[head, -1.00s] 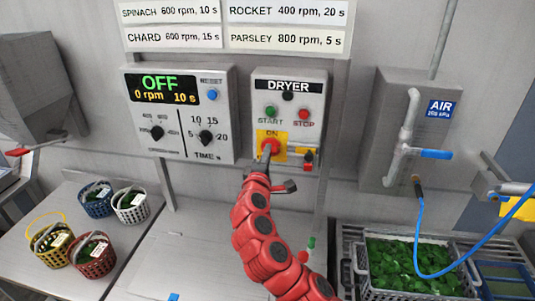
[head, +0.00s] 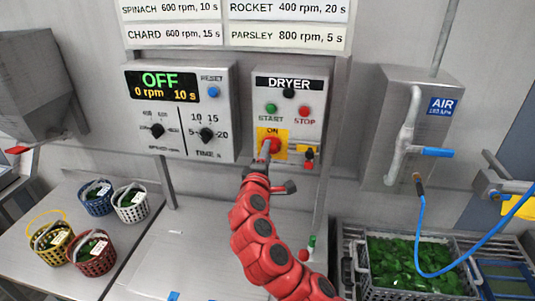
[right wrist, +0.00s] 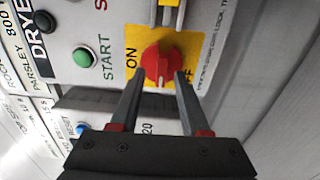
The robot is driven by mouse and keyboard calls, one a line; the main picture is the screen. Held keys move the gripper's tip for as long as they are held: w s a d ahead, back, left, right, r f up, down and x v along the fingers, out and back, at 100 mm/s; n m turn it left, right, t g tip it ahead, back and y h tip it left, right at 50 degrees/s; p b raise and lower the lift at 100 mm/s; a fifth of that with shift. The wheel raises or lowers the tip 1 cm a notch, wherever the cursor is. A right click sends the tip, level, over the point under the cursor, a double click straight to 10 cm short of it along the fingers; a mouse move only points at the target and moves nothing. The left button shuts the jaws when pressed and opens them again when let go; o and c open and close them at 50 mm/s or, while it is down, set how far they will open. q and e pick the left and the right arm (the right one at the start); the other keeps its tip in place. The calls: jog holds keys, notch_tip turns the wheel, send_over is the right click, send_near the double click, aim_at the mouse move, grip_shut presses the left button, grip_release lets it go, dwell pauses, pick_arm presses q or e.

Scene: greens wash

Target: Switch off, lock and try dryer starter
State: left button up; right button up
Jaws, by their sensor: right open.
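The dryer starter (head: 316,112) is a grey wall box labelled DRYER, with a green START button (head: 271,108) and a red STOP button (head: 303,111). Below them a red rotary switch (right wrist: 158,64) sits on a yellow plate marked ON and OFF; its ridge points roughly between the two words. My right gripper (right wrist: 160,79) is open, its fingertips close to either side of the red knob; contact is unclear. In the head view the gripper (head: 266,158) partly covers the switch. A small red-and-black item (head: 309,154) hangs beside the plate. My left gripper is out of view.
The display panel (head: 161,87) left of the starter reads OFF, 0 rpm, 10 s. Several baskets of greens stand on the left table (head: 28,254). On the right are an air pipe with a blue valve handle (head: 437,153), a blue hose (head: 419,224) and a crate of greens (head: 364,265).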

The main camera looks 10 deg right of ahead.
jog(key=b+v, duration=0.5)
jog(key=v, duration=1.1)
jog(key=shift+f, duration=0.1)
